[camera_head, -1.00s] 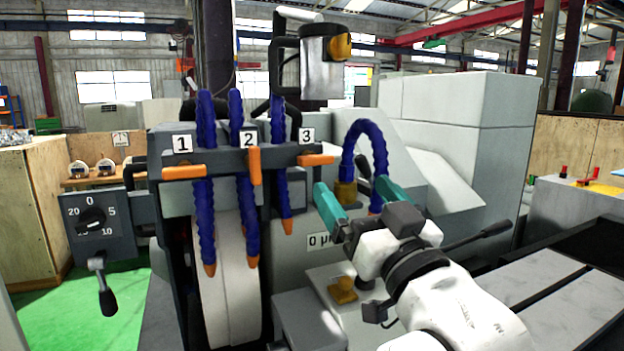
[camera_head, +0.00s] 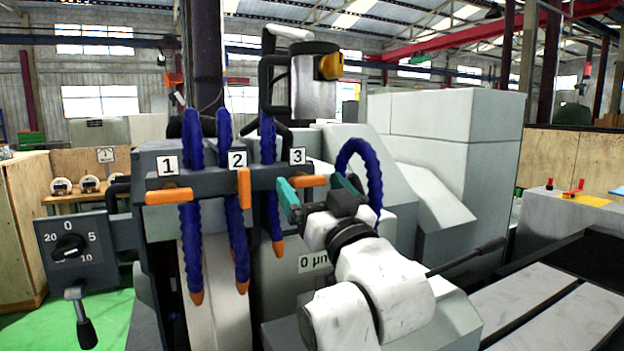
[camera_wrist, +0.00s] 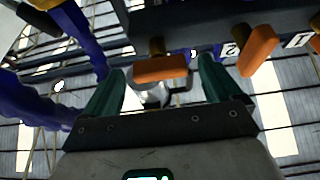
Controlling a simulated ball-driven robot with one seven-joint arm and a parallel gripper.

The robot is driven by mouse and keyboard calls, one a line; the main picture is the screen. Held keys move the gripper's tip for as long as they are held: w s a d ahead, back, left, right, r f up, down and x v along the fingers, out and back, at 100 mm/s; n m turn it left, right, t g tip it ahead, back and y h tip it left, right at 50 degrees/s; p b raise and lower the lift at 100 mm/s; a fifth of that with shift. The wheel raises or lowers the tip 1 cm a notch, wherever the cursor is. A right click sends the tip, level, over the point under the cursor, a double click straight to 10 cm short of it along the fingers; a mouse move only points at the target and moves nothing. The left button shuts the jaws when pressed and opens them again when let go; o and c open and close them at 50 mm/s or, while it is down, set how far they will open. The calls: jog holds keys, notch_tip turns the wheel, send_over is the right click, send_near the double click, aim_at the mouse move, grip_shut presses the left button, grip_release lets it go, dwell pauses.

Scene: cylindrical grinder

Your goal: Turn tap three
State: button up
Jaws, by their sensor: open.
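Tap three has an orange bar handle (camera_head: 308,181), lying level under the label 3 (camera_head: 297,155) on the dark manifold. My gripper (camera_head: 311,186) is open, its two teal fingers reaching up at this handle, one on either side. In the wrist view the orange handle of tap three (camera_wrist: 160,68) sits between the tips of my open gripper (camera_wrist: 160,74), with its ends close to both fingers. I cannot tell whether either finger touches it.
Tap one's handle (camera_head: 169,196) is level and tap two's handle (camera_head: 244,188) is upright, both left of my gripper. Blue hoses (camera_head: 232,215) hang from the manifold. Another blue hose (camera_head: 372,165) arches just behind my gripper. A dial box (camera_head: 72,250) stands at the left.

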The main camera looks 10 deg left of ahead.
jog(key=shift+w+a+r, duration=0.15)
jog(key=shift+w+a, duration=0.05)
jog(key=shift+w, duration=0.15)
jog(key=c, duration=1)
